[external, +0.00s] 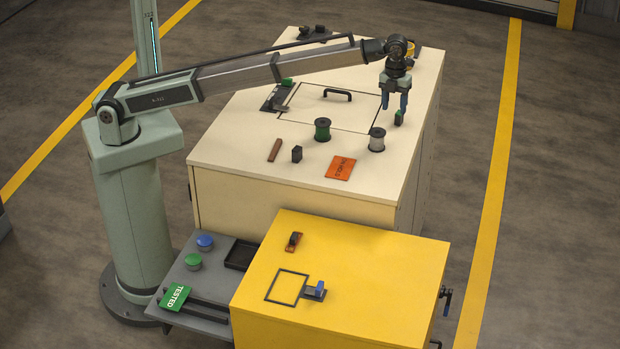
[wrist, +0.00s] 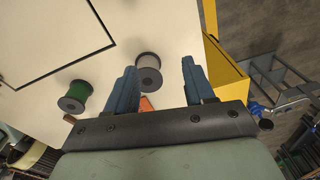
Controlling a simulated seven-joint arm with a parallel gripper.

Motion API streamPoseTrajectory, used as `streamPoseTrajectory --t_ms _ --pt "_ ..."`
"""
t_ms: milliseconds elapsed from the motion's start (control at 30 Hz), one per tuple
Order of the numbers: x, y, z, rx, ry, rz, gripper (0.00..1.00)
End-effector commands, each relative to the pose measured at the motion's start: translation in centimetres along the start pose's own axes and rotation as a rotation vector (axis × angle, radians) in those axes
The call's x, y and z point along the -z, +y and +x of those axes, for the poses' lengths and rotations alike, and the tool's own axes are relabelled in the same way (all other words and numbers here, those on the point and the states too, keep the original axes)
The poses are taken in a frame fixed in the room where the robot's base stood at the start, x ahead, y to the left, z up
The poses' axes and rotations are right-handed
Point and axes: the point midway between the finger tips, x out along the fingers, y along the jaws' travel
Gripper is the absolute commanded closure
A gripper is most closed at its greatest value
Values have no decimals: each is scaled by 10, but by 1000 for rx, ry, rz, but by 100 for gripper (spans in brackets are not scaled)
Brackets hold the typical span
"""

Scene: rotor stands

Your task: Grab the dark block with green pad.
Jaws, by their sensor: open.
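A small dark block with a green face (external: 399,118) stands on the far right part of the cream bench top (external: 235,150). My gripper (external: 394,106) is above that end of the bench, pointing down, with its blue fingers apart and nothing seen between them. The right fingertip appears just above the block in the external view; whether they touch I cannot tell. In the wrist view my open gripper (wrist: 160,68) has a grey spool (wrist: 149,73) beyond its fingers. I cannot make out the block there.
A green spool (external: 322,129), the grey spool (external: 377,139), an orange card (external: 340,168), a plain dark block (external: 297,154) and a brown bar (external: 275,150) lie nearer the front. A dark plate with a green piece (external: 287,82) is at left. A yellow cabinet (external: 390,270) stands in front.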

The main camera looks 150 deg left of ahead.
Motion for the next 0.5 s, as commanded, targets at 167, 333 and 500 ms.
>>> streamPoseTrajectory --t_ms 167,333,500 --pt "-70 13 -28 -28 -36 19 47" --pt "-92 20 -36 -41 -46 29 47" --pt "-93 22 -24 -42 -47 30 47"
